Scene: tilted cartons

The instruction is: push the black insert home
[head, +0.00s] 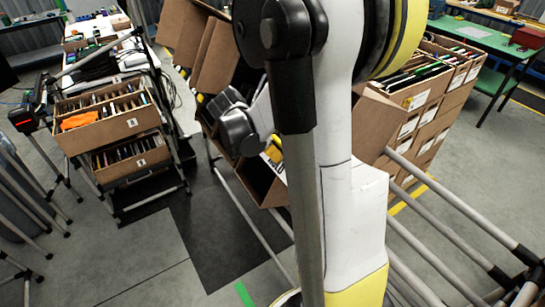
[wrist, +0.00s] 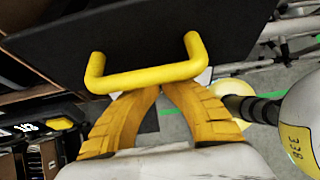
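The black insert (wrist: 150,38) fills the upper part of the wrist view as a dark flat panel, seen at a slant. A yellow U-shaped handle (wrist: 145,77) stands out from its face. My gripper (wrist: 160,90) has ribbed yellow fingers that come together at their tips, just below the handle's bar. The tips are close to or touching the bar; I cannot tell which. Nothing shows gripped between them. In the head view my arm covers much of the centre, and I cannot make out the insert clearly there.
Tilted brown cartons (head: 184,30) stand behind my arm. A stack of filled cartons (head: 425,92) is at right, and a rack with open filled cartons (head: 104,133) at left. Grey metal rails (head: 455,205) run along the lower right.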

